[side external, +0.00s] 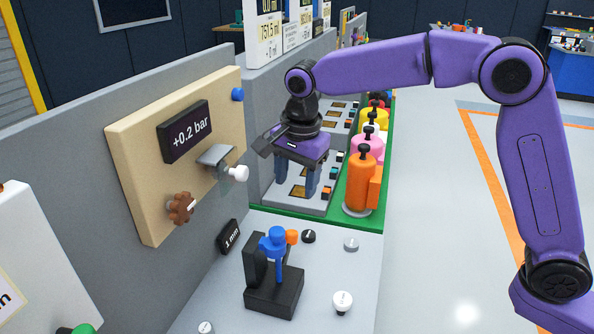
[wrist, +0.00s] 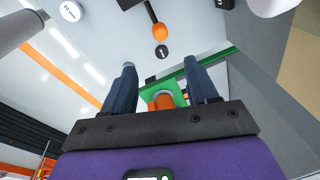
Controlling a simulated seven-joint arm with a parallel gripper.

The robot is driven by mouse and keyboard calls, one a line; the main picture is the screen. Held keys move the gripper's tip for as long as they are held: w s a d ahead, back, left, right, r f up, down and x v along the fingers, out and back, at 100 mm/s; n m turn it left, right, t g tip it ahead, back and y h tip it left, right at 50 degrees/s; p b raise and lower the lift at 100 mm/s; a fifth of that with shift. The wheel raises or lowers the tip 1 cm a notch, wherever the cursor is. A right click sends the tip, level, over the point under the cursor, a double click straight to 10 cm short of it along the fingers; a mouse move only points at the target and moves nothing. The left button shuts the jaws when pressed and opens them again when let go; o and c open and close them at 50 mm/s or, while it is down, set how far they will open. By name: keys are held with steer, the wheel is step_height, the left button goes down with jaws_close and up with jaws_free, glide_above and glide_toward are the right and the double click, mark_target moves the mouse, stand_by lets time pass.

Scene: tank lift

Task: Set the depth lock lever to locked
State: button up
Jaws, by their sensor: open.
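A black stand (side external: 273,287) with a blue post and blue cap (side external: 274,241) stands on the grey bench. A small lever with an orange knob (side external: 291,237) sticks out to the right near its top. It is likely the depth lock lever; I cannot read which position it is set to. In the wrist view the orange knob (wrist: 159,32) shows at the end of a black rod, at the top of the picture. My gripper (side external: 297,191) is open and empty, behind the stand and apart from the lever. Its two blue fingers (wrist: 159,64) point with nothing between them.
A beige panel (side external: 150,130) carries a "+0.2 bar" display (side external: 185,132), a brown knob (side external: 181,208) and a white-knobbed fitting (side external: 238,173). A "1 mm" display (side external: 229,237) is left of the stand. Round labelled buttons surround it. An orange canister (side external: 360,180) stands behind.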

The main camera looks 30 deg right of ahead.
steer(key=shift+s+r, duration=0.15)
steer(key=shift+r, duration=0.65)
